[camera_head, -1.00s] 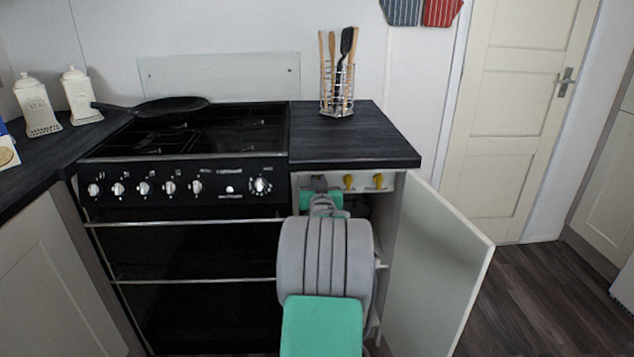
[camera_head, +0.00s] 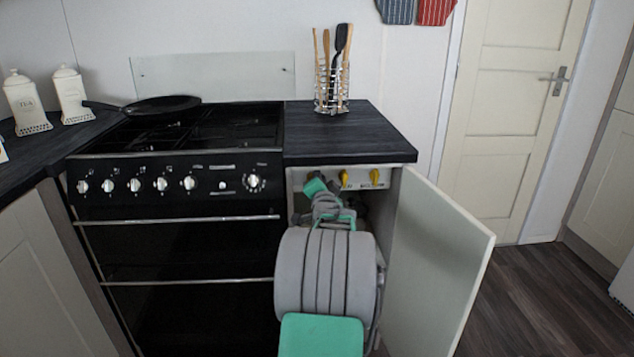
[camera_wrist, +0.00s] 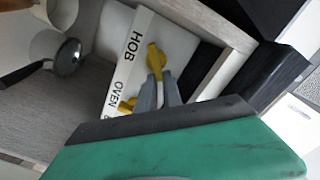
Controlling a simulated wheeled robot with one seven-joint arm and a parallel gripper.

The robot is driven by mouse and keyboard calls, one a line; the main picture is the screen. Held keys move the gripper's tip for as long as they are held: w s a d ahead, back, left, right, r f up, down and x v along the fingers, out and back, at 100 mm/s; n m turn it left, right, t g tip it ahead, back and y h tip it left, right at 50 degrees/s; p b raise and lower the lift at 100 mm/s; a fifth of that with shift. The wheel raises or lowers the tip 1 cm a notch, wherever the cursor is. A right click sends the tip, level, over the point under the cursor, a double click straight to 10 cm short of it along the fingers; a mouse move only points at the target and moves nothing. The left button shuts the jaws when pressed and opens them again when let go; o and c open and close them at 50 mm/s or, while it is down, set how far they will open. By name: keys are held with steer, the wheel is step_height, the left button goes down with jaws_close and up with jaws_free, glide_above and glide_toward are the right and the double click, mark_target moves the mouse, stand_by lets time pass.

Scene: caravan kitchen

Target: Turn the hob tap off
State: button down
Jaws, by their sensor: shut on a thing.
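The hob tap (camera_wrist: 153,58) is a yellow lever on a white panel (camera_wrist: 128,72) beside the printed word HOB in the wrist view. The two grey fingers of my gripper (camera_wrist: 160,82) are shut on its lever. A second yellow tap (camera_wrist: 127,105) sits beside the word OVEN, partly behind a finger. In the head view my gripper (camera_head: 316,180) reaches into the open cupboard under the worktop, tilted, at the left end of the tap row, and hides the hob tap. Two other yellow taps, one nearer (camera_head: 344,179) and one farther right (camera_head: 375,177), show there.
The cupboard door (camera_head: 435,255) stands open to the right of my arm. The cooker (camera_head: 180,240) is close on the left. The worktop (camera_head: 350,135) lies just above the taps. A dark-handled pan (camera_wrist: 22,75) shows inside the cupboard.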

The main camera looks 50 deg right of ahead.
steer(key=shift+s+d+f+m, duration=0.1)
steer(key=shift+f+m, duration=0.1)
steer(key=shift+m, duration=1.1)
steer(key=shift+s+d+f+m, duration=0.1)
steer(key=shift+f+m, duration=0.05)
steer(key=shift+m, duration=1.15)
steer(key=shift+s+d+f+m, duration=0.1)
steer(key=shift+f+m, duration=0.1)
steer(key=shift+m, duration=1.1)
steer(key=c, duration=1.5)
jaws_free()
steer(key=shift+w+f, duration=0.1)
steer(key=shift+f, duration=0.1)
steer(key=shift+a, duration=0.1)
steer(key=v, duration=0.7)
steer(key=shift+s+a+p, duration=0.25)
steer(key=shift+p, duration=0.2)
